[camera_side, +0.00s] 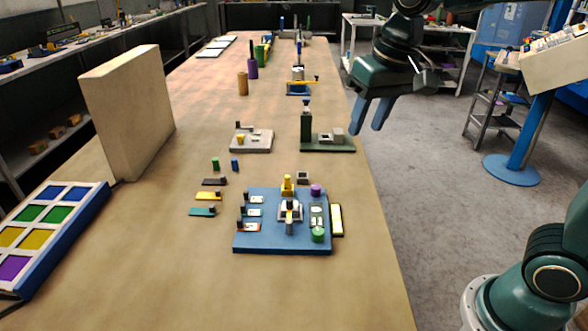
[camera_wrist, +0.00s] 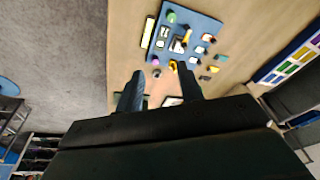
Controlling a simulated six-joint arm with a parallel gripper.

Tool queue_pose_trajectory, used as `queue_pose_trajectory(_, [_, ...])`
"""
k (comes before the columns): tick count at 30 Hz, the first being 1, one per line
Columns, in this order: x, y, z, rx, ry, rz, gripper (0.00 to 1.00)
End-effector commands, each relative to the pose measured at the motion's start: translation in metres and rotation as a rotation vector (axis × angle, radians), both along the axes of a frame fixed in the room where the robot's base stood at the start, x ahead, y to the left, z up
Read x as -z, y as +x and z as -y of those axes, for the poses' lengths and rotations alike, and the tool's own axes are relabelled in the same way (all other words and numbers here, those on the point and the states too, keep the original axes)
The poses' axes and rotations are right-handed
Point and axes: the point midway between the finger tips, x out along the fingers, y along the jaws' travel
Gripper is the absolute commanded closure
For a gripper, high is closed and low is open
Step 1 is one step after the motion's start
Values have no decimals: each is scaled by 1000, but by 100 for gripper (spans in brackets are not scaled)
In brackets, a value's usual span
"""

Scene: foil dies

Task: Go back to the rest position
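My gripper (camera_side: 373,112) hangs high at the right edge of the bench in the side view, with its two blue-grey fingers pointing down. The fingers are apart with nothing visible between them, and they also show apart in the wrist view (camera_wrist: 161,92). The gripper is clear of everything on the bench. The blue board (camera_side: 240,243) lies below and to the left of it, holding several small dies, a yellow piece (camera_side: 287,185), a purple cylinder (camera_side: 316,190) and a green cylinder (camera_side: 318,235).
A green stand (camera_side: 328,145) and a pale block (camera_side: 251,141) stand behind the board. A tall beige panel (camera_side: 130,110) and a tray of coloured squares (camera_side: 50,229) are at the left. The front of the bench (camera_side: 200,300) is bare.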

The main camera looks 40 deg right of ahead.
Motion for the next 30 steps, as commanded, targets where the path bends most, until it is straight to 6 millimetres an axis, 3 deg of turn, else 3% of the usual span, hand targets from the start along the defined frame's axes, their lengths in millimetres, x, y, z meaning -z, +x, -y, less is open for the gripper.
queue_pose_trajectory(8, [-4, -59, 13, -80, -26, 94, 63])
queue_pose_trajectory(18, [11, -124, 24, -176, -75, 200, 63])
queue_pose_trajectory(24, [23, -147, 27, -216, -100, 242, 63])
queue_pose_trajectory(30, [28, -155, 28, -230, -109, 254, 63])
